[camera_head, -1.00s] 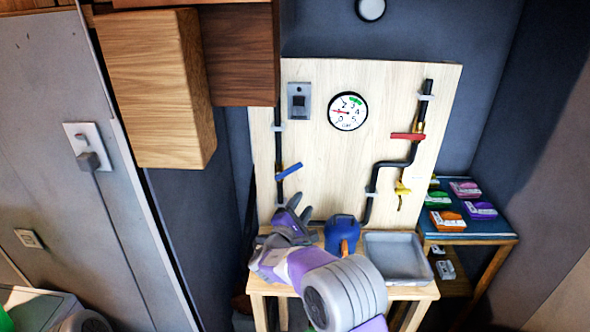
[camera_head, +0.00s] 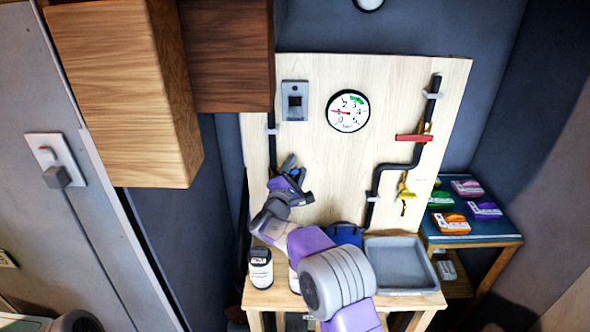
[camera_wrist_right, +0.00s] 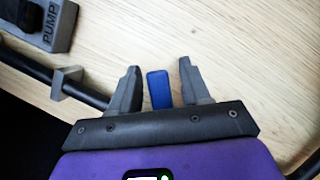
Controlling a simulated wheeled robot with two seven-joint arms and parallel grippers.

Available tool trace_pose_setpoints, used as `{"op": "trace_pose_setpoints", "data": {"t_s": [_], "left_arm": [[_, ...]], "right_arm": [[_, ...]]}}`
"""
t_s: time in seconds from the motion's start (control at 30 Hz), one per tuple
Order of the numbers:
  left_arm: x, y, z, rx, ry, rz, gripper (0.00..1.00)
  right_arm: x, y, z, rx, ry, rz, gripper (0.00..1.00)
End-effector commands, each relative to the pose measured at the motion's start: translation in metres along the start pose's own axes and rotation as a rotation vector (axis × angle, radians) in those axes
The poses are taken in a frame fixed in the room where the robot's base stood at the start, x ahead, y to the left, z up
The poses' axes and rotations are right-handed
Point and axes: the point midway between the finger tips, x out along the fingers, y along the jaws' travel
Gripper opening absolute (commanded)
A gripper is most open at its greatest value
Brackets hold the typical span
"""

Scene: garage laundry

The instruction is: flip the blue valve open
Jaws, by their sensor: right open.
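The blue valve handle (camera_wrist_right: 159,89) shows in the right wrist view between the two fingers of my right gripper (camera_wrist_right: 160,66), with a gap on each side. In the head view my right gripper (camera_head: 299,179) is open at the left black pipe (camera_head: 272,150) on the wooden board (camera_head: 320,150). It hides most of the valve there, and only a small blue bit shows between the fingers. The fingers do not appear to touch the handle. My left gripper is not in view.
A red-handled valve (camera_head: 414,138) and a yellow one (camera_head: 405,190) sit on the right pipe. A gauge (camera_head: 348,111) and a grey switch box (camera_head: 295,101) are above. A grey tray (camera_head: 399,265), a blue object (camera_head: 344,233) and a jar (camera_head: 260,268) stand on the bench below.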

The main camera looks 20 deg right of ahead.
Motion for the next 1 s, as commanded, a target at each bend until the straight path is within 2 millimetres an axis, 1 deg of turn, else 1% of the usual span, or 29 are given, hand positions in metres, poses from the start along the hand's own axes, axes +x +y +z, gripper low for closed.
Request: {"op": "trace_pose_setpoints", "data": {"t_s": [0.23,0.27,0.5,0.53,0.57,0.83,0.93,1.0], "left_arm": [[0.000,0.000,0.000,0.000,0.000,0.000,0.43],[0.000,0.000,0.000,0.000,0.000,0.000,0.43],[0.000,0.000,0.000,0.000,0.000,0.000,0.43],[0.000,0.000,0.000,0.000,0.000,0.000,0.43],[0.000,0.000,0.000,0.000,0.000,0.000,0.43],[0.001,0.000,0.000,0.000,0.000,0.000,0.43],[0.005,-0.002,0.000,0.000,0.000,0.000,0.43],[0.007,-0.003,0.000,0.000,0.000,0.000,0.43]], "right_arm": [[0.001,0.000,0.000,0.000,0.001,-0.001,0.47],[0.001,0.000,0.000,0.000,0.001,-0.001,0.44],[0.001,0.000,0.000,0.000,0.001,-0.001,0.07],[0.001,0.000,0.000,0.000,0.001,-0.001,0.02],[0.001,0.000,0.000,0.000,0.001,-0.001,0.00],[0.000,0.001,0.000,-0.012,0.001,0.005,0.00],[0.000,0.007,-0.002,-0.085,0.002,0.038,0.00],[-0.001,0.014,-0.003,-0.165,0.001,0.071,0.00]]}}
